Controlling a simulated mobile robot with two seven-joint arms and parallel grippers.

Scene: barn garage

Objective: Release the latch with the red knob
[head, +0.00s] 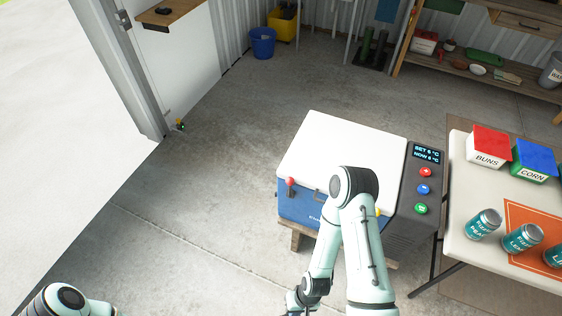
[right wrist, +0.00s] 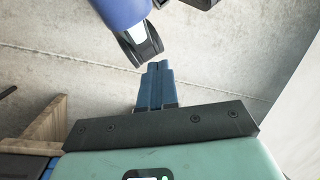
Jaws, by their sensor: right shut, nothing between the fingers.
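The cooler has a white lid (head: 340,145) and a blue body (head: 296,205), and it stands in the middle of the head view. A red knob (head: 290,182) sits at the left of its front edge, and a yellow knob (head: 378,212) shows at the right, partly behind my right arm. The lid looks closed. My right gripper shows in the right wrist view, its blue fingers (right wrist: 157,68) together and empty. In the head view it is near the bottom edge, low in front of the cooler and apart from the red knob. My left gripper is out of view.
A control panel (head: 422,183) with buttons joins the cooler's right side. A wooden stand (head: 290,229) is under the cooler. A table (head: 460,255) with cans and boxes stands at the right. The concrete floor (head: 200,220) left of the cooler is clear.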

